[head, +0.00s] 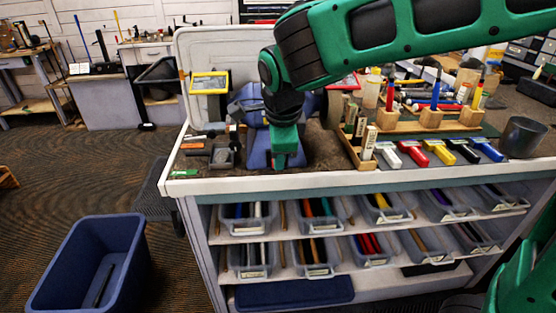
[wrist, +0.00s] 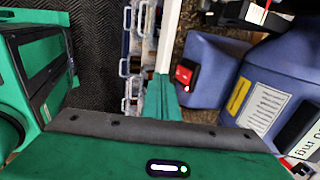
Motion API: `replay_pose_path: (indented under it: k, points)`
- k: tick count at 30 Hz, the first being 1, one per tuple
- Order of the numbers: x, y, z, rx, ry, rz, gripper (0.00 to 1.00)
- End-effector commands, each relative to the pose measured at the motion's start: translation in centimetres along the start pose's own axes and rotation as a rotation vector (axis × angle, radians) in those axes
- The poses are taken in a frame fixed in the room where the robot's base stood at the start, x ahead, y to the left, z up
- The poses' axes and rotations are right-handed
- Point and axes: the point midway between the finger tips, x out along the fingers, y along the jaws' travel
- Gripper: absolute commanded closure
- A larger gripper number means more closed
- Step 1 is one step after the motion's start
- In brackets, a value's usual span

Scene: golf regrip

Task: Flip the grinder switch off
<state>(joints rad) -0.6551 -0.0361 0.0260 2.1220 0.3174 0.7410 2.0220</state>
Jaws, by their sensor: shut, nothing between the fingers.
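The bench grinder (head: 247,102) is blue and stands on the workbench, partly hidden behind my arm in the head view. In the wrist view its blue housing (wrist: 275,75) fills the right side. The red grinder switch (wrist: 185,75) sits in a dark frame on the housing's front, just right of my fingertips. My gripper (head: 283,162) is green, points down in front of the grinder and is shut and empty. Its fingers also show in the wrist view (wrist: 161,95). I cannot tell whether they touch the switch.
The workbench edge (head: 330,182) runs below my gripper. A yellow-framed eye shield (head: 209,83) stands left of the grinder. Bins (head: 245,219) fill the shelves; a blue tub (head: 75,265) is on the floor.

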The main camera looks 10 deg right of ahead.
Motion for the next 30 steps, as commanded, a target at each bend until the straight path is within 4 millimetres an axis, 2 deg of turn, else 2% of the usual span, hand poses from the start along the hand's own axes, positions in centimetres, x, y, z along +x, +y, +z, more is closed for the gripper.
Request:
replay_pose_path:
  k: [1,6,12,19,27,30]
  points:
    - [-1.2,-0.2,-0.1,0.004,-0.001,-0.003,1.00]
    - [-4.5,-0.3,-0.2,0.004,0.000,-0.003,1.00]
    - [-7.1,-0.3,-0.2,0.003,0.002,-0.001,1.00]
    - [-8.1,-0.3,-0.2,0.003,0.002,0.001,1.00]
    - [-8.1,-0.2,-0.2,0.003,0.003,0.002,1.00]
    - [-7.4,0.1,-0.3,0.004,0.006,0.015,1.00]
